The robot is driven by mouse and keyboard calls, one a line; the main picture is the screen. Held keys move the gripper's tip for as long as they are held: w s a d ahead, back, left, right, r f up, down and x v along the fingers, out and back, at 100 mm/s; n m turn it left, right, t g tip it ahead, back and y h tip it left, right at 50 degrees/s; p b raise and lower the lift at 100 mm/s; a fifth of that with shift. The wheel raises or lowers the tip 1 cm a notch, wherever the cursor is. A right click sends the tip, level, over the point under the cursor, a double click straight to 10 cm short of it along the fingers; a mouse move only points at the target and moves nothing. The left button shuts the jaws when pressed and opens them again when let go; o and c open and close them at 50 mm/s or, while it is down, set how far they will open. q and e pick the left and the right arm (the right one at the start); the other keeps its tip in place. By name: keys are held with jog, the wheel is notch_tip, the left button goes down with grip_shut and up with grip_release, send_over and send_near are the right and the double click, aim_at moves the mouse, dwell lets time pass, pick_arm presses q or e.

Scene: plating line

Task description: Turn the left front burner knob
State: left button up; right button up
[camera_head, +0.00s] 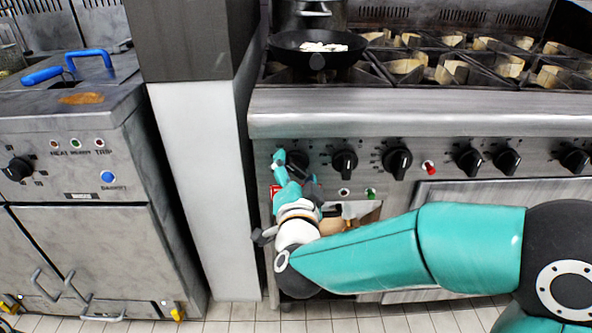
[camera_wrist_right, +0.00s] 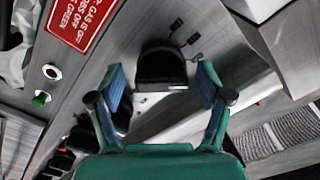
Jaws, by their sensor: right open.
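The left front burner knob (camera_head: 297,159) is a black round knob at the left end of the stove's front panel. It is partly hidden behind my right gripper (camera_head: 294,170), which is teal and reaches up to it. In the right wrist view the black knob (camera_wrist_right: 161,66) sits between and just beyond the two fingertips of my right gripper (camera_wrist_right: 162,82). The fingers are open, with a gap on each side of the knob. I cannot see any contact. My left gripper is not in view.
More black knobs (camera_head: 344,162) run to the right along the panel. A black pan (camera_head: 316,57) with pale food stands on the stove's left burner. A grey pillar (camera_head: 203,180) and a fryer (camera_head: 85,150) stand at the left. A red sign (camera_wrist_right: 84,22) is beside the knob.

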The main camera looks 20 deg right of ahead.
jog(key=v, duration=1.1)
jog(key=shift+s, duration=0.15)
jog(key=shift+f, duration=0.1)
